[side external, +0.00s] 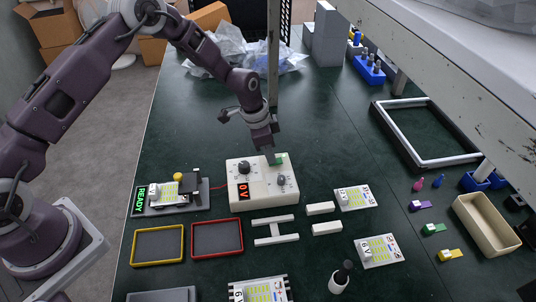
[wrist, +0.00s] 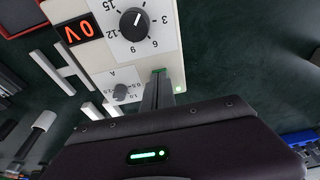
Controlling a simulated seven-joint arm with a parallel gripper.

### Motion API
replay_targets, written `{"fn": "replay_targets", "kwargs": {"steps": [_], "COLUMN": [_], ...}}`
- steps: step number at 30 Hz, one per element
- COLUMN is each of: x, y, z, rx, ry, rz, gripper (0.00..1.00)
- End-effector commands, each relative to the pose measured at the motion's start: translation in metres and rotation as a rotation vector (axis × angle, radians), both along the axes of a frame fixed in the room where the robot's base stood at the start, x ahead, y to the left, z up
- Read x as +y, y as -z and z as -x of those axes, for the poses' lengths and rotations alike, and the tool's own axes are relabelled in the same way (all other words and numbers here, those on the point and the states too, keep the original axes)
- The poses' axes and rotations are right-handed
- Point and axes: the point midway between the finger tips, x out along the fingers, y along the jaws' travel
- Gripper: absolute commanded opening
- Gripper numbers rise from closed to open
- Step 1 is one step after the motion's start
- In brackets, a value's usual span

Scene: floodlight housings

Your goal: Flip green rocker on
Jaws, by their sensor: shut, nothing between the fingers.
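The green rocker (side external: 281,158) sits at the back right of the cream power supply box (side external: 262,198). My gripper (side external: 273,146) points down at the rocker, its closed fingertips at or just above it; I cannot tell if they touch. In the wrist view the shut fingers (wrist: 157,92) cover most of the rocker, and only a green edge (wrist: 158,71) shows beyond the tips. The rocker's tilt is hidden. The red display (side external: 243,190) reads 0 V. A small green light (wrist: 179,89) glows at the box's corner in the wrist view.
The box also carries a large black dial (side external: 244,167) and a small grey knob (side external: 281,180). A test fixture (side external: 170,193) with a green READY display stands to its left. Yellow (side external: 158,246) and red (side external: 217,238) trays lie in front.

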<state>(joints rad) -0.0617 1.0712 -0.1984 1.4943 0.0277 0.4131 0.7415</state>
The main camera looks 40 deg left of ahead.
Motion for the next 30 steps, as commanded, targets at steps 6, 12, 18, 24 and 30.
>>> {"fn": "replay_targets", "kwargs": {"steps": [6, 12, 18, 24, 30], "x": [-0.006, -0.006, -0.005, 0.005, 0.020], "y": [-0.004, -0.005, -0.019, -0.065, -0.106], "z": [-0.006, -0.006, -0.006, 0.003, 0.019], "rx": [-0.001, 0.000, -0.003, -0.004, -0.002], "ry": [0.001, 0.000, 0.000, -0.003, -0.001], "rz": [-0.001, 0.000, 0.001, 0.000, -0.001], "gripper": [0.00, 0.00, 0.00, 0.00, 0.00]}}
